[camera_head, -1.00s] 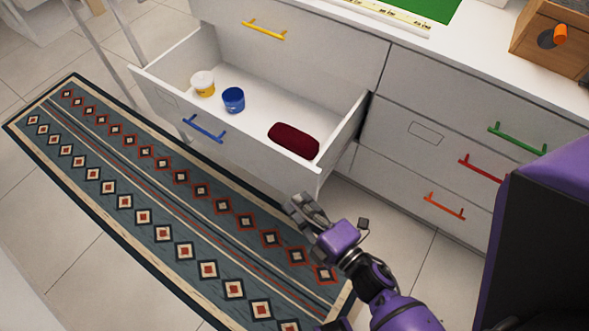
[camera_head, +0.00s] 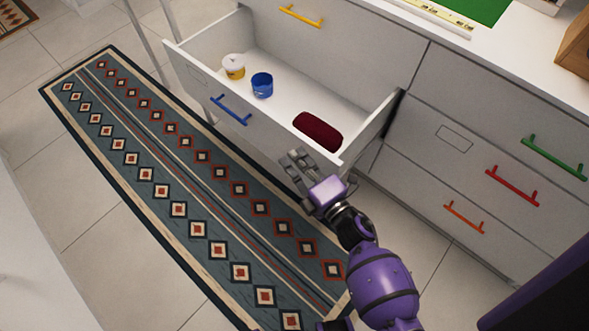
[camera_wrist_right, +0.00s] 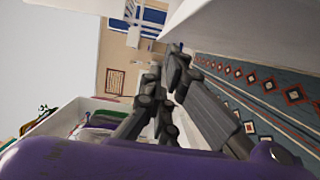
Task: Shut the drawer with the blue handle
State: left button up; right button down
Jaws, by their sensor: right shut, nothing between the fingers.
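The drawer (camera_head: 215,119) with the blue handle (camera_head: 231,110) is pulled well out of the white cabinet. In it lie a white and yellow cup (camera_head: 233,67), a blue cup (camera_head: 262,85) and a dark red soft-looking item (camera_head: 318,131). My right gripper (camera_head: 292,161) is shut and empty, close to the drawer front's right end and right of the blue handle. I cannot tell whether it touches the front. In the right wrist view its dark fingers (camera_wrist_right: 172,80) show with nothing between them. My left gripper is not in view.
A drawer with a yellow handle (camera_head: 301,16) is shut above. Drawers with green (camera_head: 554,158), red (camera_head: 512,186) and orange (camera_head: 464,217) handles are shut at the right. A patterned rug (camera_head: 180,190) covers the floor before the cabinet.

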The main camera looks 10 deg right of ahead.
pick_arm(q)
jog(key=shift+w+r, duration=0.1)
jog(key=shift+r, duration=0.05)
pick_arm(e)
jog(key=shift+w+d, duration=0.3)
jog(key=shift+d, duration=0.15)
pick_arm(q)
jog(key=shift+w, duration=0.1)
pick_arm(e)
jog(key=shift+d, duration=0.1)
